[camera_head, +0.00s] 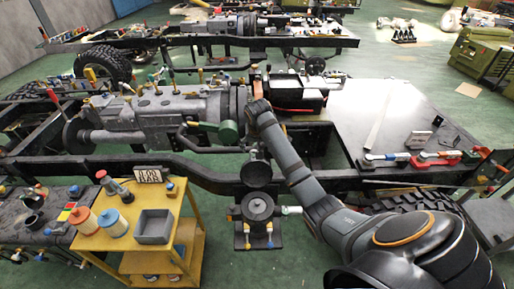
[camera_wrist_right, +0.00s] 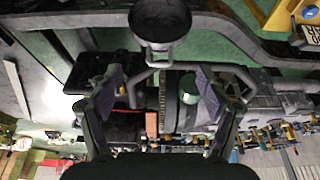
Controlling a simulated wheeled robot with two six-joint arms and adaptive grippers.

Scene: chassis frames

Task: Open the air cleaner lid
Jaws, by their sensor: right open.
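In the head view a round black part (camera_head: 258,205) with a flat top stands at the near side of the chassis, perhaps the air cleaner. A dark round bowl-like part shows close at the top of the right wrist view (camera_wrist_right: 160,24); I cannot tell which part is the lid. A green cylinder (camera_head: 228,131) lies beside the engine; it also shows in the wrist view (camera_wrist_right: 192,88). My right gripper (camera_wrist_right: 160,80) is open, its two fingers apart and empty, over the chassis. In the head view its fingertips are hard to make out. My left gripper is not in view.
The grey engine (camera_head: 155,112) fills the chassis's left part. A yellow cart (camera_head: 188,215) with a grey bin (camera_head: 153,227) and jars stands at the front left.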

